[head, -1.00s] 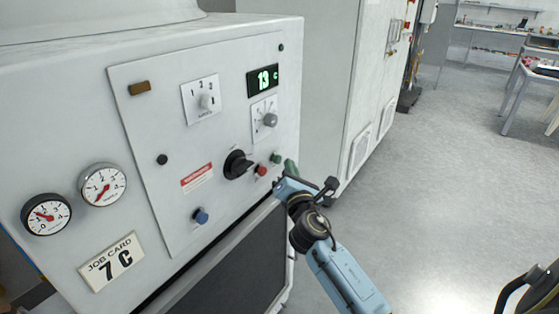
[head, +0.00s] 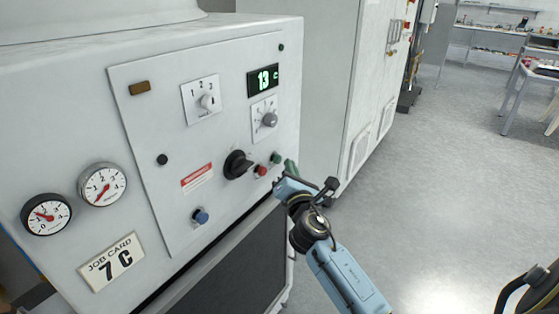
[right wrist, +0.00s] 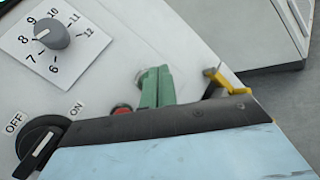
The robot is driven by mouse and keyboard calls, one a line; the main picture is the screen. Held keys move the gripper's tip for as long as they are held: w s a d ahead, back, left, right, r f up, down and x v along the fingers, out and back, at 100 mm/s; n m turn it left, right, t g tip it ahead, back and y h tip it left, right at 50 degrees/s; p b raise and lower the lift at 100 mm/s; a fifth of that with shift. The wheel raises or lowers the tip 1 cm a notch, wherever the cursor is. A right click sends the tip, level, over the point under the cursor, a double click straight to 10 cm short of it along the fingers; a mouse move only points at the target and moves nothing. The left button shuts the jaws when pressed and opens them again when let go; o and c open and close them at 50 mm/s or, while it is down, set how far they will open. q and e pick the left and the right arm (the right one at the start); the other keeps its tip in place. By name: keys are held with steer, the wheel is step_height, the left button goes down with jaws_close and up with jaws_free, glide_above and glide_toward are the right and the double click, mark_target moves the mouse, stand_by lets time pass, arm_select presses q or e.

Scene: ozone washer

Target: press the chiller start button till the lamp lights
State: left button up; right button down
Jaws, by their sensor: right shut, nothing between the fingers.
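The grey control panel (head: 222,130) carries a green button (head: 275,158) and a red button (head: 262,170) side by side at its lower right. A blue button (head: 200,216) sits lower left. No label reads clearly by these buttons. An amber lamp window (head: 139,88) at the top left looks unlit. My right gripper (head: 290,166) is shut and empty, its green fingertips just right of the green button; contact cannot be told. In the right wrist view the fingers (right wrist: 155,86) stand beside the red button (right wrist: 122,109), and the green button is not distinguishable. My left gripper is out of view.
The display (head: 263,80) reads 13 C. A black rotary switch (head: 237,164), marked OFF and ON in the wrist view, and a setting dial (head: 269,120) protrude near the buttons. A job card (head: 112,262) reads 7 C. Open floor (head: 440,190) lies to the right.

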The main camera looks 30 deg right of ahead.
steer(key=shift+w, duration=0.15)
steer(key=shift+w+a, duration=0.15)
steer(key=shift+w, duration=0.1)
steer(key=shift+w+a, duration=0.2)
steer(key=shift+w, duration=0.2)
stand_by(0.9)
steer(key=shift+s, duration=0.1)
steer(key=shift+s+d, duration=0.35)
steer(key=shift+s, duration=0.35)
steer(key=s, duration=0.1)
steer(key=s+d+p, duration=0.1)
steer(key=s, duration=0.1)
steer(key=s+d, duration=0.1)
steer(key=shift+s, duration=0.3)
